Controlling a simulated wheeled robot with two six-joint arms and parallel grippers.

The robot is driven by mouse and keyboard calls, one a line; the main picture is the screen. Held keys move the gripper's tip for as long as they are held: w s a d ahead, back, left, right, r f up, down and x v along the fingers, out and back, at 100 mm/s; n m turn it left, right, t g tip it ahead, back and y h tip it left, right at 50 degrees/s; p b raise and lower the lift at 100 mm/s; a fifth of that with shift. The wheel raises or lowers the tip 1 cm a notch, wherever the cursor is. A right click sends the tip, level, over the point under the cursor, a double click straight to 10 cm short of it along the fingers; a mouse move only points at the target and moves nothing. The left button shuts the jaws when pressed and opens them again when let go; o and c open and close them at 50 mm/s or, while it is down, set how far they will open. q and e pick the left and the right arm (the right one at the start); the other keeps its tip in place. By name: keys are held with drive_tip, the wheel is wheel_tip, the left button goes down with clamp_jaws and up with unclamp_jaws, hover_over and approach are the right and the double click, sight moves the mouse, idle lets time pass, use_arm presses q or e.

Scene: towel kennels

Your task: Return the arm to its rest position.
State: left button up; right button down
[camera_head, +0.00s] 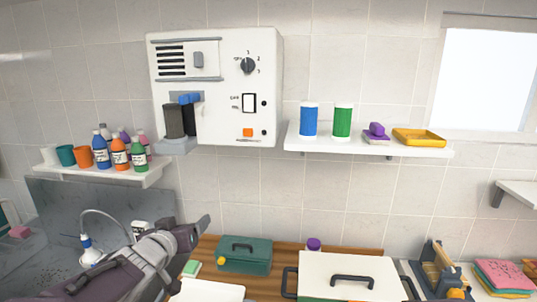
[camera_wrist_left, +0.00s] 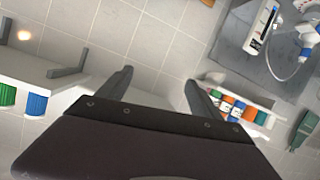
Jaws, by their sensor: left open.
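My left gripper (camera_head: 197,232) comes in from the lower left in the head view, raised over the counter in front of the tiled wall. In the left wrist view its two fingers (camera_wrist_left: 158,88) are spread apart with nothing between them but tiles. The gripper touches no object that I can see. My right gripper does not show in either view.
A grey sink (camera_head: 75,208) with a tap lies at left. A green toolbox (camera_head: 244,255) and a lidded white box (camera_head: 348,270) stand on the wooden counter. A bottle shelf (camera_head: 110,176), a white wall unit (camera_head: 215,85) and another shelf (camera_head: 368,143) hang above.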

use_arm(q)
drive_tip(key=s+d+f+g+b, duration=0.1)
drive_tip(key=s+f+g, duration=0.25)
drive_tip(key=f, duration=0.55)
drive_tip(key=s+f+g+y+b, duration=0.1)
drive_tip(key=s+f+g+b, duration=0.1)
drive_tip(key=s+f, duration=0.5)
drive_tip(key=s+d+f+g+b, duration=0.1)
drive_tip(key=s+f+g, duration=0.15)
drive_tip(key=f, duration=0.85)
drive_tip(key=s+f+m+g, duration=0.1)
drive_tip(key=s+f+g, duration=0.3)
drive_tip(key=s, duration=0.6)
drive_tip(key=shift+d+g+p, duration=0.3)
drive_tip(key=shift+d+g, duration=0.05)
drive_tip(key=shift+g, duration=0.25)
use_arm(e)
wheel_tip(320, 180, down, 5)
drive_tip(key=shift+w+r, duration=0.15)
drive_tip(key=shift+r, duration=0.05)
